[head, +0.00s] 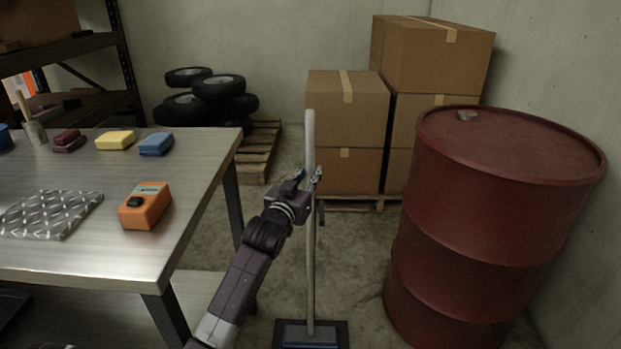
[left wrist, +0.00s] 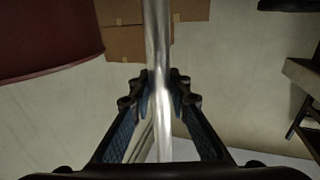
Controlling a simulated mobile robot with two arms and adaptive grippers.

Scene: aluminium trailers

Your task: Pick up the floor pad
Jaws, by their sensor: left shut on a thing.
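The floor pad stands upright on the concrete floor between the table and the red barrel. It has a long pale handle (head: 310,240) and a flat dark base with a blue edge (head: 311,334). My left gripper (head: 308,180) is shut on the handle, at its upper part. In the left wrist view the shiny metal handle (left wrist: 158,50) runs between the two fingers (left wrist: 160,95), one on each side. The base is not visible in the left wrist view. My right gripper is not in view.
A metal table (head: 185,240) at left holds an orange device (head: 146,206), a tread plate (head: 50,214) and several coloured blocks. A red barrel (head: 485,230) stands close on the right. Cardboard boxes (head: 345,110) on a pallet and stacked tyres (head: 218,88) are behind.

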